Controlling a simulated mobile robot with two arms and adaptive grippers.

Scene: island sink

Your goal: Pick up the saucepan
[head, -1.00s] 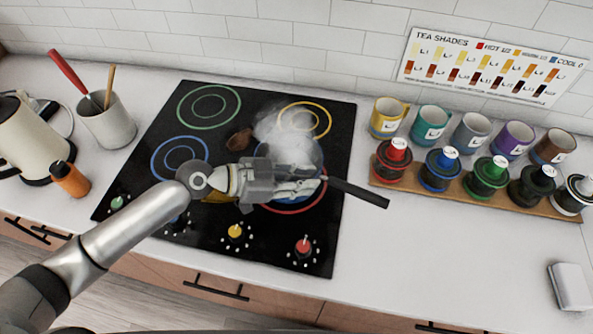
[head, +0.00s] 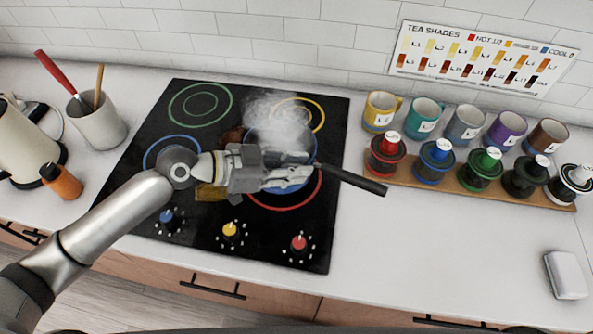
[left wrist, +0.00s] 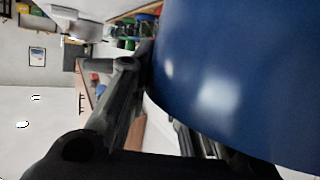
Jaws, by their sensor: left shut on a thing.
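The blue saucepan (head: 311,143) is over the right side of the black cooktop, with white steam above it. Its black handle (head: 352,180) points right, past the cooktop's edge. My left gripper (head: 299,178) is shut at the near side of the pan, where the handle begins. The gripper and steam hide much of the pan. In the left wrist view the pan's smooth blue side (left wrist: 235,65) fills the upper right, close to the fingers. The exact contact between fingers and handle is hard to see. My right gripper is not in view.
The cooktop (head: 260,240) has coloured rings and knobs. A wooden rack (head: 420,183) with lidded jars stands right, with several mugs (head: 424,117) behind it. A utensil cup (head: 98,125), orange bottle (head: 62,182) and kettle (head: 25,145) stand left.

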